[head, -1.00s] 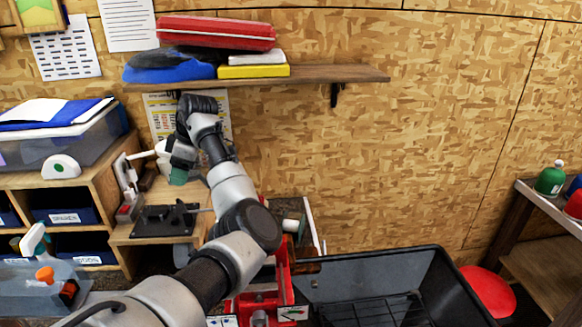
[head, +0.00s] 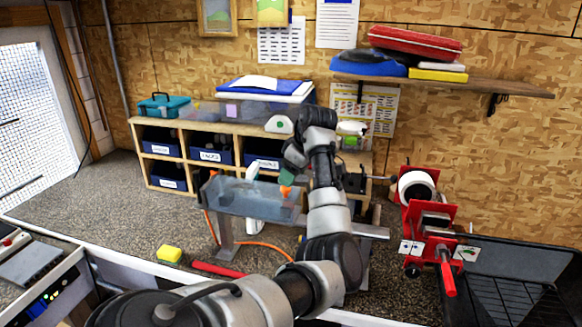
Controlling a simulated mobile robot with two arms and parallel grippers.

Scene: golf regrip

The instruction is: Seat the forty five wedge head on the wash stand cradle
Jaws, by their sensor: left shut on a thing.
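My left gripper (head: 290,168) hangs fingers down over the right end of a clear bluish tub (head: 245,198) on grey legs. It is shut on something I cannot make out. A small dark green piece (head: 287,177) shows at its fingertips. Just below it is an orange piece (head: 286,191) at the tub's right end. I cannot pick out the forty five wedge head or the cradle for certain. The tub on legs looks like the wash stand, and my forearm hides part of its right side. My right gripper is not in view.
A wooden cubby (head: 225,140) with blue bins stands behind the tub. The left bench top is mostly clear.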

